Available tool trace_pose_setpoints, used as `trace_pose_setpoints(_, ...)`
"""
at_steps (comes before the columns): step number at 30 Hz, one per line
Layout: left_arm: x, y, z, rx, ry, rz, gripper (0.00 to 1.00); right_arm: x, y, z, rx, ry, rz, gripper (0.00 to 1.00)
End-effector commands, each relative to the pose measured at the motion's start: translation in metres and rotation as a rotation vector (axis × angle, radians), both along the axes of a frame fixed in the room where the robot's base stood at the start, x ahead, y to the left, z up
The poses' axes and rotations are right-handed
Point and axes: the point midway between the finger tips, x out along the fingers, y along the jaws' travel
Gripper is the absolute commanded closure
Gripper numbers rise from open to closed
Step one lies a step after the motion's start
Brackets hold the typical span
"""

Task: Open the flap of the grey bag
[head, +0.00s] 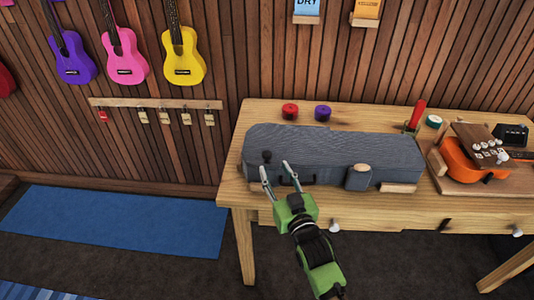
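The grey bag (330,146) lies lengthwise on the wooden table, and its top looks closed. A small dark knob (267,156) sticks out near its left end. A dark handle shows on its front, partly behind my gripper, and a small grey pocket (358,179) is on the front further right. My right gripper (275,167) is at the front left of the bag, with its fingers spread on either side of a gap just below the knob. It is open and holds nothing visible. I cannot tell whether a fingertip touches the bag. My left gripper is out of view.
The table (250,118) also bears a red roll (290,111), a purple roll (323,113), a red-handled tool (417,115) and an orange ukulele (461,165) at right. Drawer knobs stick out in front. Ukuleles hang on the wall. A blue mat (120,220) lies on the floor.

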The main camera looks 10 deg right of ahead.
Motion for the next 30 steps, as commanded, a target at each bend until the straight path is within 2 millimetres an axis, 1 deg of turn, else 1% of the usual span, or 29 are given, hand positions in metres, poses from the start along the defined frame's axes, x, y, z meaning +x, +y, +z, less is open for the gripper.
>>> trace_pose_setpoints(1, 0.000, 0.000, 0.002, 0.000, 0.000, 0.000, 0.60, 0.013, 0.002, 0.002, 0.000, -0.002, 0.000, 0.62)
trace_pose_setpoints(6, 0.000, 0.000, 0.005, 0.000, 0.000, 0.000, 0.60, 0.045, 0.007, 0.001, 0.000, -0.001, 0.000, 0.62)
trace_pose_setpoints(9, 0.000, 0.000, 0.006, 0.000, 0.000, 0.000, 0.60, 0.060, 0.010, 0.001, 0.000, -0.001, 0.000, 0.62)
trace_pose_setpoints(12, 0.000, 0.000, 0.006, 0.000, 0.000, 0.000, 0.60, 0.070, 0.011, 0.000, 0.000, 0.000, 0.000, 0.62)
trace_pose_setpoints(18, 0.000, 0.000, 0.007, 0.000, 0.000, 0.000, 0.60, 0.079, 0.013, 0.000, 0.000, 0.000, 0.000, 0.62)
trace_pose_setpoints(26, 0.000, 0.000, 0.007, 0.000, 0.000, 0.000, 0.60, 0.080, 0.013, -0.001, 0.000, 0.001, 0.000, 0.62)
trace_pose_setpoints(27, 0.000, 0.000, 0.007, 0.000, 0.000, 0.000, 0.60, 0.080, 0.013, -0.001, 0.000, 0.001, 0.000, 0.73)
trace_pose_setpoints(29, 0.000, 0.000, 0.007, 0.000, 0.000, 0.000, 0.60, 0.080, 0.013, -0.001, 0.000, 0.001, 0.000, 0.88)
trace_pose_setpoints(30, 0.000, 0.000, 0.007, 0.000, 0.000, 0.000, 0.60, 0.080, 0.013, -0.001, 0.000, 0.001, 0.000, 0.99)
